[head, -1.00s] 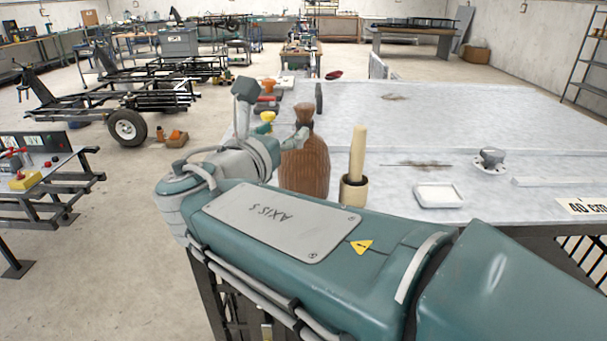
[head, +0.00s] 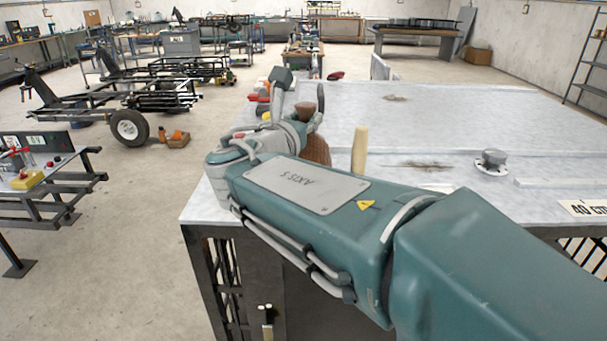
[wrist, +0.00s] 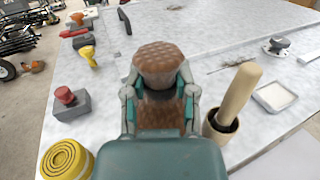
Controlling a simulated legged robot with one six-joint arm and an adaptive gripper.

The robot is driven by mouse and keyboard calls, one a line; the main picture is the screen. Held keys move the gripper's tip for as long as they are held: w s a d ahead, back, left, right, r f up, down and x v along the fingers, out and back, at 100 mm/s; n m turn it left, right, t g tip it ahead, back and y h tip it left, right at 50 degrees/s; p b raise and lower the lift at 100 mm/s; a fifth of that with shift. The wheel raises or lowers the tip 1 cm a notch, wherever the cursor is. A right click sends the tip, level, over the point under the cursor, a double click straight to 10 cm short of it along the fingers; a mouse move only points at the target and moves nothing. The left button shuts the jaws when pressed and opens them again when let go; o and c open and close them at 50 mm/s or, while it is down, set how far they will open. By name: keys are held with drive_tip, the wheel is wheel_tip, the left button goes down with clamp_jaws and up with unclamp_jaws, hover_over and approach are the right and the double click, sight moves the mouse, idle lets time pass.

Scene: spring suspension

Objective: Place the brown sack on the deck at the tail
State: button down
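The brown sack (head: 317,149) stands upright on the white-topped workbench (head: 420,130), partly hidden behind my wrist in the head view. Its flared top and narrow neck show in the wrist view (wrist: 158,60). My gripper (head: 305,112) is at the sack's neck, with one finger on each side of it in the wrist view (wrist: 160,88). The pads lie close to the neck; I cannot tell if they press on it. My own tail deck is not in view.
A wooden pestle in a mortar (wrist: 235,102) stands close to the right of the sack. A yellow roll (wrist: 66,160) and a red-knobbed block (wrist: 68,101) lie to the left. A white dish (wrist: 275,96) and metal flange (head: 491,162) are farther right.

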drive_tip(key=shift+d+r, duration=0.1)
drive_tip(key=shift+d, duration=0.2)
drive_tip(key=shift+a, duration=0.1)
